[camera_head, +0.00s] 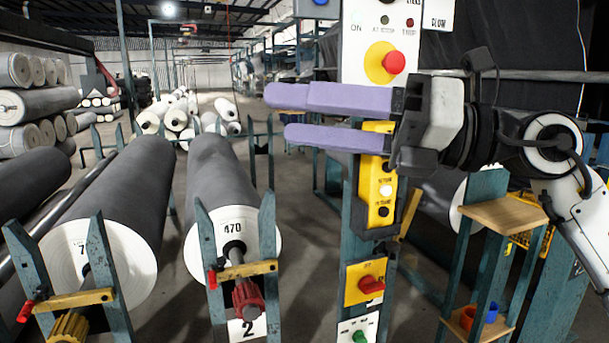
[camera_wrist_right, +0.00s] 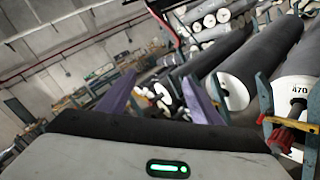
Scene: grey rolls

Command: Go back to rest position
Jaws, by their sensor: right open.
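My right gripper (camera_head: 290,115) is in the upper middle of the head view, its arm coming in from the right. Its two purple fingers point left and stand apart, with nothing between them. It hangs in front of the control post, covering part of the white panel and the top of the yellow button box. In the right wrist view the purple fingers (camera_wrist_right: 158,98) also stand apart and empty, with the rolls beyond them. My left gripper is in neither view.
The control post carries a red emergency button (camera_head: 394,62), a yellow button box (camera_head: 379,192) and a red rotary switch (camera_head: 371,284). Large grey rolls (camera_head: 221,170) lie on teal stands at left. A small wooden-topped stand (camera_head: 503,216) is at right. Floor shows between rolls and post.

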